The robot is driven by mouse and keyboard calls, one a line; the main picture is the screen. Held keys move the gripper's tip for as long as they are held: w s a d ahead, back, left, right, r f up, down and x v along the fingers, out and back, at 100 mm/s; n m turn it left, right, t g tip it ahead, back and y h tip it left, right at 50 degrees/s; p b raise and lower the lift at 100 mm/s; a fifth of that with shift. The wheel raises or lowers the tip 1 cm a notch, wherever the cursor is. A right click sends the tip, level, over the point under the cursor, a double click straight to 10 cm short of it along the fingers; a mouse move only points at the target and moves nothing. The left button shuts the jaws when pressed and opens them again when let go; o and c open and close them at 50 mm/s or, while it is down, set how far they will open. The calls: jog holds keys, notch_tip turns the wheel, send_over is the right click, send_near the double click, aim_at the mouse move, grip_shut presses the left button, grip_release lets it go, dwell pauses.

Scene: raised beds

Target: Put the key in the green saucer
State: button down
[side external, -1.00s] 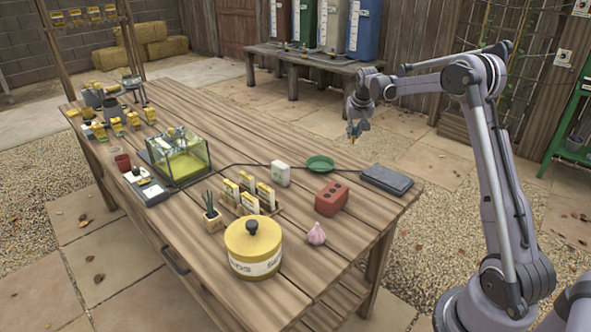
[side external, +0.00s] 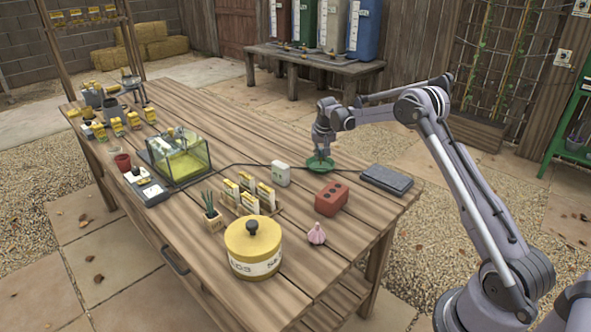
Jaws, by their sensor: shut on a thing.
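I cannot clearly see the key; the fingers and the saucer's shadow hide that spot. I cannot tell whether the held thing touches the saucer.
A garlic bulb (side external: 316,233), a yellow-lidded pot (side external: 253,247) and a glass tank (side external: 178,158) are farther off. A dark cable crosses the table.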

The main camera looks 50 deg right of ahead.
jog(key=shift+f, duration=0.4)
jog(key=shift+f, duration=0.15)
jog(key=c, duration=1.4)
grip_release()
